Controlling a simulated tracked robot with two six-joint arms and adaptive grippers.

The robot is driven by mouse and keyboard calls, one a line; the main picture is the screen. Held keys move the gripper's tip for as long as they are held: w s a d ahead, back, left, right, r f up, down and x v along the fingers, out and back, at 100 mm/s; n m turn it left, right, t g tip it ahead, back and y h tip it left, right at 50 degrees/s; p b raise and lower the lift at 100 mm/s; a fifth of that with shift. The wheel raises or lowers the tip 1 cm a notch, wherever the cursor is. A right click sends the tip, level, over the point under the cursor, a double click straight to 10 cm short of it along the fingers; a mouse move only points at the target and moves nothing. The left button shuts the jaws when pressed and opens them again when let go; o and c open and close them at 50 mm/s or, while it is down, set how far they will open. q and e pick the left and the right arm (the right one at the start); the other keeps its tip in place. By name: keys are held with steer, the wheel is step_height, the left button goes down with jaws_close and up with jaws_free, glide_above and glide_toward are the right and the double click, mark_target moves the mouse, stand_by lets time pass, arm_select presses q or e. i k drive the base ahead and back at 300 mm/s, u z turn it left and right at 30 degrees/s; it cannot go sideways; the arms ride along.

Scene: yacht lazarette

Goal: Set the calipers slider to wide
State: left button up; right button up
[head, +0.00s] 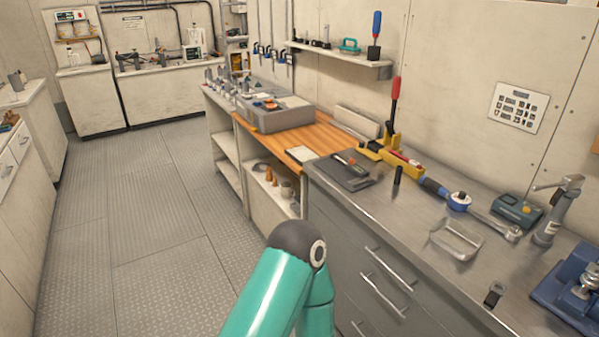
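I cannot make out the calipers or their slider for certain in the head view. Several small tools lie on the steel worktop (408,216) at the right, too small to tell apart fully. A dark mat (340,180) on it holds a small tool with a red handle (350,161). One of my teal arms rises at the bottom centre, its dark elbow joint in front of the drawers. Neither of my grippers shows in this view.
A torque wrench (459,201), a metal tray (456,241), a teal meter (517,211) and a blue vise (571,300) stand on the steel top. A wooden bench section (302,138) carries a grey bin (277,120). The floor (150,220) at left is clear.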

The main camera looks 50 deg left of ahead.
mark_target(353, 167)
steer(key=z, duration=0.3)
steer(key=i, duration=0.15)
steer(key=u, duration=1.15)
steer(key=k, duration=0.9)
steer(key=u, duration=0.35)
steer(key=i, duration=0.9)
steer(key=z, duration=0.15)
